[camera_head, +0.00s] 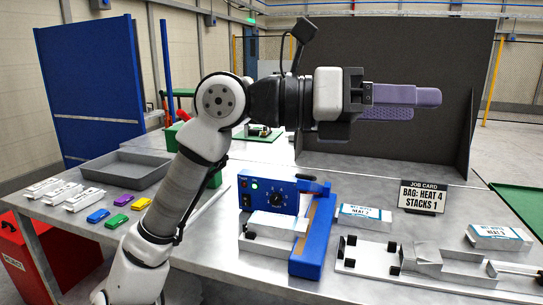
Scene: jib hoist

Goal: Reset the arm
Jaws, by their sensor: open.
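My gripper (405,100) is raised above the middle of the workbench, at the end of my white and grey arm (220,100). It points to the right, level, in front of a dark upright panel (400,155). Its purple fingers are open, one seen partly behind and below the other. I see nothing held between them, and they touch nothing.
Below stand a blue sealer with a dial (270,193), a job card (422,196) reading "BAG: HEAT 4 STACKS 1", labelled packs (498,236) and a metal fixture (440,265). A grey tray (122,171), white items and coloured blocks (98,215) lie left.

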